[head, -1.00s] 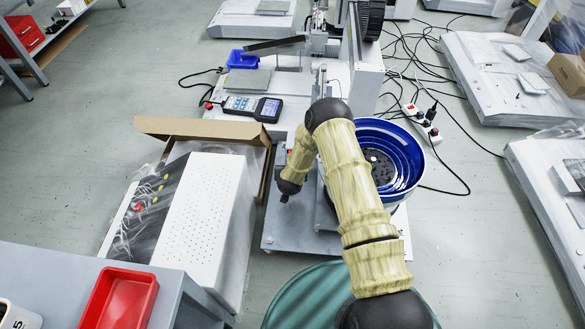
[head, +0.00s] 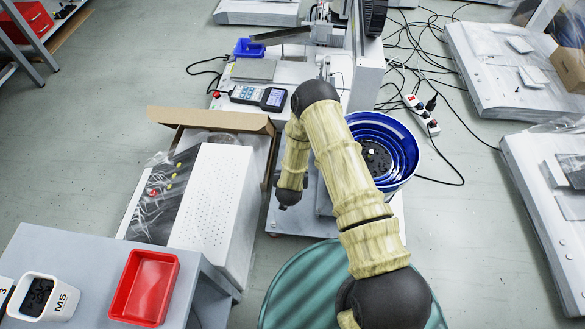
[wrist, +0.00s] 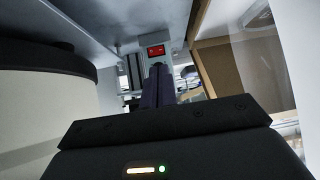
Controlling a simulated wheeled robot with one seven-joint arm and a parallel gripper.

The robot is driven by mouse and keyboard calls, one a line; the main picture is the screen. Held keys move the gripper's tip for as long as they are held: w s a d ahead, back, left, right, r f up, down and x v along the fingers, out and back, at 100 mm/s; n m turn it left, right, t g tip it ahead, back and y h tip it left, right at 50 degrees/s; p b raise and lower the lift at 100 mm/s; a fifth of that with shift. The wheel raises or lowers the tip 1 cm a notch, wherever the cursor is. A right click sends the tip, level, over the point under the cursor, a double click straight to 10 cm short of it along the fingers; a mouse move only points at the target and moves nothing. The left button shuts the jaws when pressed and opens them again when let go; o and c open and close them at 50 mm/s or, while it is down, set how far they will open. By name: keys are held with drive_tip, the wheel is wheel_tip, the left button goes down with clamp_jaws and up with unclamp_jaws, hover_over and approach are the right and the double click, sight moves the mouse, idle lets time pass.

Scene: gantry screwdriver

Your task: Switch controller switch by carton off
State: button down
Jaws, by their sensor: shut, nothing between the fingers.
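The red rocker switch (wrist: 155,50) is on a grey box-like controller (wrist: 153,40) in the upper middle of the wrist view. My gripper (wrist: 158,72) is shut and empty, its dark fingers pointing toward the switch from just below it in the picture. I cannot tell whether the fingertips touch it. The brown carton (wrist: 222,68) stands just right of the switch. In the head view the open carton (head: 212,119) lies left of my arm. My gripper end shows there only as a dark tip (head: 283,206), and the switch is hidden behind my arm.
A white perforated box (head: 215,205) sits at the carton. A blue bowl feeder (head: 405,150) stands right of my arm, also close on the left in the wrist view (wrist: 40,100). A handheld pendant (head: 260,97) lies behind. A red tray (head: 145,287) is on the front-left table.

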drive_tip(key=s+d+r+n+g+y+p, duration=0.1)
drive_tip(key=d+r+g+p, duration=0.15)
drive_tip(key=r, duration=1.15)
drive_tip(key=d+r+g+y+p, duration=0.1)
drive_tip(key=r+p, duration=0.3)
drive_tip(key=r, duration=0.9)
drive_tip(key=s+d+r+g+p, duration=0.1)
drive_tip(key=s+d+r, duration=0.3)
drive_tip(key=s+r, duration=0.5)
drive_tip(key=s+d+r+g+h+p, duration=0.1)
drive_tip(key=s+d+r, duration=0.4)
drive_tip(key=s+r, duration=0.5)
drive_tip(key=r+g+p, duration=0.1)
drive_tip(key=p, duration=0.1)
drive_tip(key=shift+p, duration=0.4)
drive_tip(key=shift+r+g, duration=0.1)
drive_tip(key=shift+g, duration=0.15)
